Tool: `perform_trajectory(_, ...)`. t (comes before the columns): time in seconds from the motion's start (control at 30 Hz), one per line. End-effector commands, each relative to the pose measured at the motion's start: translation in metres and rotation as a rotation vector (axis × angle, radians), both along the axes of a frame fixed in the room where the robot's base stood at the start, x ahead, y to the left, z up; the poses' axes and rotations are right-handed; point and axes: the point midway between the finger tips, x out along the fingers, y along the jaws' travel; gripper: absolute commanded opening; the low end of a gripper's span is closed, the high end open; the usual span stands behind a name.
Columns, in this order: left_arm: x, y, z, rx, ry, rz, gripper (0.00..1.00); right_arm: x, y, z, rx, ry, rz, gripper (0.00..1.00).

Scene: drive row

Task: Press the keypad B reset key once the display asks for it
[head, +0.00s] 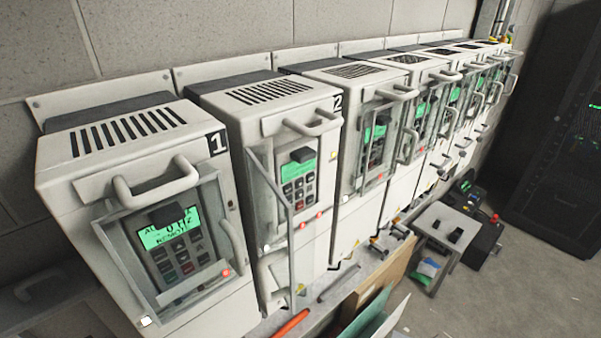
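Drive unit 1 (120,165) stands nearest at the left. Its lit green display (168,228) shows dark text, partly hidden by a dark block; I make out "0 HZ" and "REMOTE". Its keypad (178,262) sits below, within a clear framed cover. Drive unit 2 (240,120) is to its right, with a green display (297,172) too small to read and a keypad (298,192) with a red key low on it. Its framed door (272,195) looks swung open. I see no letter B, so I cannot tell which keypad is B. Neither gripper shows.
More drive units (375,125) recede to the right along the wall. Handles stick out from their fronts. A cardboard box (378,285) and an orange-handled tool (291,323) lie below. A small grey table (445,225) and dark rack (560,150) stand right; open floor lies between.

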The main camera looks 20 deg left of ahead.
Motion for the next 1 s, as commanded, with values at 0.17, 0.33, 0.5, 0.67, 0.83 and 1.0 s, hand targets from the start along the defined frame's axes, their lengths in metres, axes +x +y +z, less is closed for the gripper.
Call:
perform_trajectory(0.17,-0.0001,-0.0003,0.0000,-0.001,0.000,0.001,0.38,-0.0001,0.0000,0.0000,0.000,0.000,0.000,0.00)
perform_trajectory(0.33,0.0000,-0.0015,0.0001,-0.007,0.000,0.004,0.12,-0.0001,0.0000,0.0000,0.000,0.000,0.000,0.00)
perform_trajectory(0.5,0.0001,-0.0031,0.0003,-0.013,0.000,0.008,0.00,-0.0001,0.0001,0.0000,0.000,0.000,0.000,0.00)
perform_trajectory(0.67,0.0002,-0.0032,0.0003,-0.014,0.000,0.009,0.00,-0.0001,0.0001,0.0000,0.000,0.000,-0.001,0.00)
perform_trajectory(0.83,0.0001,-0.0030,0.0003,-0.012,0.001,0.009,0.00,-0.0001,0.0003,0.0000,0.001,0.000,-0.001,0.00)
perform_trajectory(1.0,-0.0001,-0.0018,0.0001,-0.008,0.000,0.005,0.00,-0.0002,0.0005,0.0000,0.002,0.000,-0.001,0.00)
